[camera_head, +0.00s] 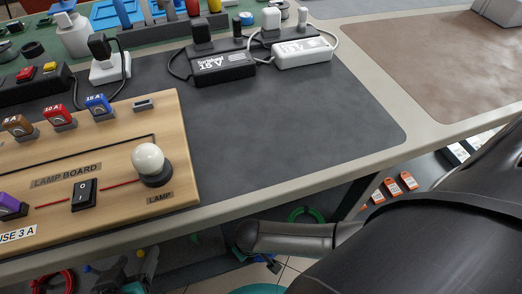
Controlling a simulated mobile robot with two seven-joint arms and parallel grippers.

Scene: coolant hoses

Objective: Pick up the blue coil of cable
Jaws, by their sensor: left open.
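I cannot make out a blue coil of cable in this view. A green coil (306,214) shows below the table edge, and part of a red coil (55,282) shows at the bottom left. My left gripper (270,263) is open, small and dark, partly hidden below the table's front edge and below a grey link of my arm. It holds nothing that I can see. My right gripper is not in view.
The workbench (300,190) carries a wooden lamp board (115,165), black and white power adapters, and a tool rack at the back. Its dark mat (330,125) is bare at the right. Orange-labelled boxes (392,187) stand below the bench.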

